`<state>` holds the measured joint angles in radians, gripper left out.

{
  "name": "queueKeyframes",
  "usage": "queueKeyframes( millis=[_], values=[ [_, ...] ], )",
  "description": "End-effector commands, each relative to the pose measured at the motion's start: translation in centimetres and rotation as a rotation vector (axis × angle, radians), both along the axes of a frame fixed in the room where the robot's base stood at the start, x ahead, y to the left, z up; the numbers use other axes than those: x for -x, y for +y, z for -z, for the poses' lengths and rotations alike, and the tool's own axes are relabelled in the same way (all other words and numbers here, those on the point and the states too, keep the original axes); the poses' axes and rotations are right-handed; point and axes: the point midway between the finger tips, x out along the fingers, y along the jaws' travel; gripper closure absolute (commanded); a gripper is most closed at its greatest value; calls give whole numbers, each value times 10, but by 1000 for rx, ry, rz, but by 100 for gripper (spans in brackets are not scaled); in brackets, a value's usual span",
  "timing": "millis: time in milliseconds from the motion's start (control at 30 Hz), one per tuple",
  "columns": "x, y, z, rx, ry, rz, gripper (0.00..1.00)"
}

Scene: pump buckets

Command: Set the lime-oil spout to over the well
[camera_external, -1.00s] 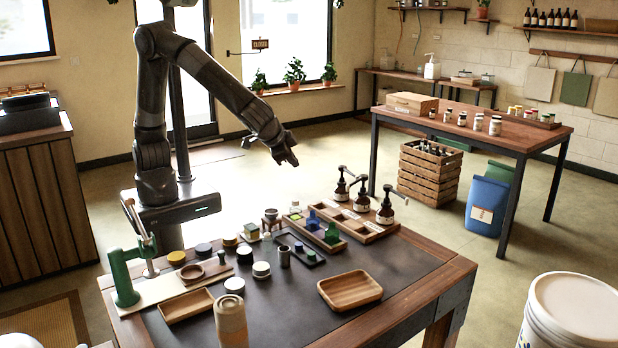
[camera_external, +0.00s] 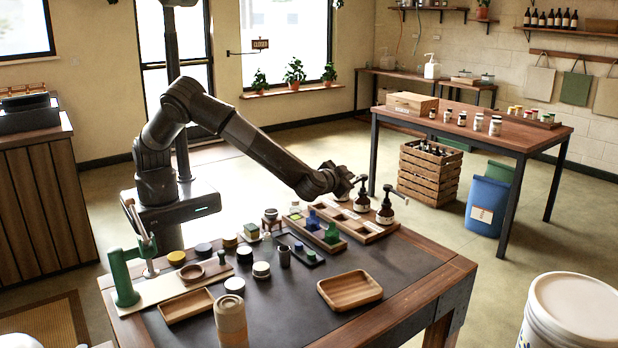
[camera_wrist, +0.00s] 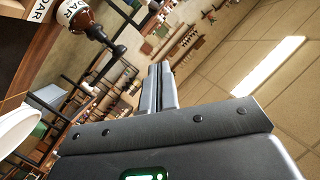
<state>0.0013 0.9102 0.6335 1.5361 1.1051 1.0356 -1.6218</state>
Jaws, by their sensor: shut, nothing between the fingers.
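Three dark pump bottles with black pump heads stand in a row at the back of a wooden tray (camera_external: 375,237). The right bottle (camera_external: 385,214) has its spout pointing right. The middle bottle (camera_external: 361,203) stands beside it. The left bottle is largely hidden behind my gripper (camera_external: 345,181), which is at pump height. I cannot tell which bottle holds lime oil or which part is the well. In the wrist view my gripper (camera_wrist: 160,68) is shut and empty. A brown bottle (camera_wrist: 80,16) with a black pump and a partly readable label is left of the fingers.
Green and blue blocks (camera_external: 332,233) stand in a neighbouring wooden tray. Small jars, a wooden dish (camera_external: 350,290) and a green stand (camera_external: 122,278) share the table. A wooden crate (camera_external: 430,172) stands on the floor beyond.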

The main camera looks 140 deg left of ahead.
Motion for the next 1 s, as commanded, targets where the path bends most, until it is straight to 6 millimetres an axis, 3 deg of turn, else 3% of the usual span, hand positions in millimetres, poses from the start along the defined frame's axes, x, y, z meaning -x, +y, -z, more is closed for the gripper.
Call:
queueKeyframes(
  millis=[400,633,1000],
  values=[
    [29,81,18,1,0,-3,100],
    [44,74,44,3,1,0,100],
    [48,73,50,2,0,0,100]
  ],
)
